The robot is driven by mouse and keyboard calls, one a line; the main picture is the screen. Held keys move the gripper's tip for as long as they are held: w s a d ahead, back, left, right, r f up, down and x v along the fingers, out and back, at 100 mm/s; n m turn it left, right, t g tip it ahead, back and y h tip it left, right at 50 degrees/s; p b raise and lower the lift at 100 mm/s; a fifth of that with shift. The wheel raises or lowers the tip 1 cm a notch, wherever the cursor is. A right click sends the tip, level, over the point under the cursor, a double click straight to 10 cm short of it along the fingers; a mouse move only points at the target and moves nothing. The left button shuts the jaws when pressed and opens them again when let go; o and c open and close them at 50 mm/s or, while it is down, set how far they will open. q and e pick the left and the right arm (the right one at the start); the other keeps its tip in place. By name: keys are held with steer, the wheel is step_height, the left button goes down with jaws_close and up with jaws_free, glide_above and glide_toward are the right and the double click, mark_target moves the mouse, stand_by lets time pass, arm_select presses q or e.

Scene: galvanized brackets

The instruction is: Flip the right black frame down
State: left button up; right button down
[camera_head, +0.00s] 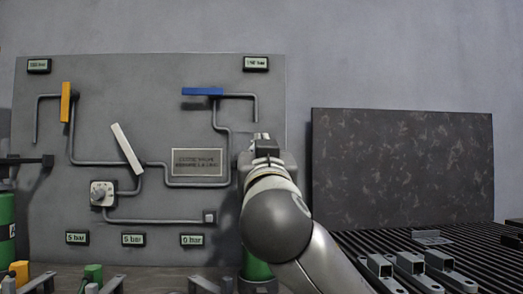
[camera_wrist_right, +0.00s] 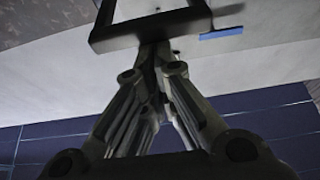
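The right black frame (camera_wrist_right: 150,32) shows large at the top of the right wrist view, with a light inside and its upper part cut off. My right gripper (camera_wrist_right: 155,52) has its fingers drawn together, and the tips meet right at the frame's lower bar. They look close to it or touching; I cannot tell which. In the head view my right gripper (camera_head: 263,148) is at the right edge of the grey panel (camera_head: 60,190); my arm and gripper hide most of the frame there. My left gripper is not in view.
The panel carries pipes, a yellow handle (camera_head: 65,102), a white handle (camera_head: 126,149) and a blue handle (camera_head: 203,91). A black bar (camera_head: 28,161) juts at its left edge. A dark mottled board (camera_head: 400,165) stands at right, above a ribbed surface with metal brackets (camera_head: 410,263).

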steer(key=shift+w+f, duration=0.15)
steer(key=shift+f, duration=0.15)
